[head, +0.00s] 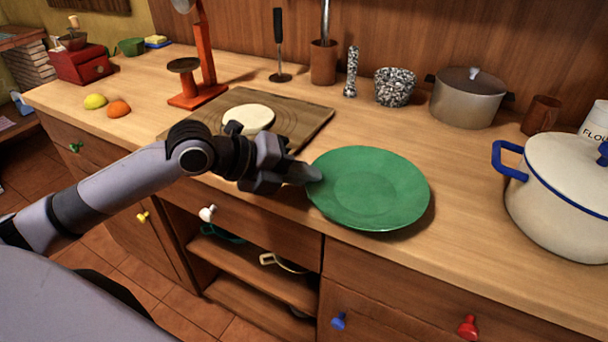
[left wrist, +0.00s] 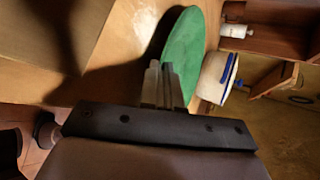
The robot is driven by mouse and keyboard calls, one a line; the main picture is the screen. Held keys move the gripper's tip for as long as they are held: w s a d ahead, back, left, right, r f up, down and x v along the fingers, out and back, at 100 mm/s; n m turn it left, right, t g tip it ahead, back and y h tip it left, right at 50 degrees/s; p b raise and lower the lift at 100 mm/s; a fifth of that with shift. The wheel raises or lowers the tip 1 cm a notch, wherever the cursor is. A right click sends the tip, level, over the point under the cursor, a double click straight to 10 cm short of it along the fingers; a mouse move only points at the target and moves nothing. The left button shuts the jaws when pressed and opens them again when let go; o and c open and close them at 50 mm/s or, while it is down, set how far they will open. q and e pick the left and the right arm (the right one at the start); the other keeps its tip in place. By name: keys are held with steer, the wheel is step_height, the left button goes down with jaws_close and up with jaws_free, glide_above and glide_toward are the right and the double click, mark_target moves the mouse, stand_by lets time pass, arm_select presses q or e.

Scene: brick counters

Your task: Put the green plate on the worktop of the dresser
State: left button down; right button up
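The green plate (head: 370,188) is level or nearly so at the front edge of the wooden worktop (head: 465,185), with a shadow along its right side. I cannot tell whether it touches the wood or hangs just above it. My left gripper (head: 309,174) is at the plate's left rim, its fingers close together and shut on the rim. In the left wrist view the fingers (left wrist: 165,82) meet the edge of the plate (left wrist: 190,50). My right gripper is in neither view.
A wooden board (head: 300,122) with a pale round piece (head: 250,117) lies behind my left arm. A white pot with blue handles (head: 565,190) stands right of the plate. A grey lidded pot (head: 467,98) stands behind. Bare worktop lies between plate and white pot.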

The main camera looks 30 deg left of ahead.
arm_select(q)
steer(key=shift+f, duration=0.15)
steer(key=c, duration=1.6)
jaws_free()
steer(key=shift+c, duration=0.2)
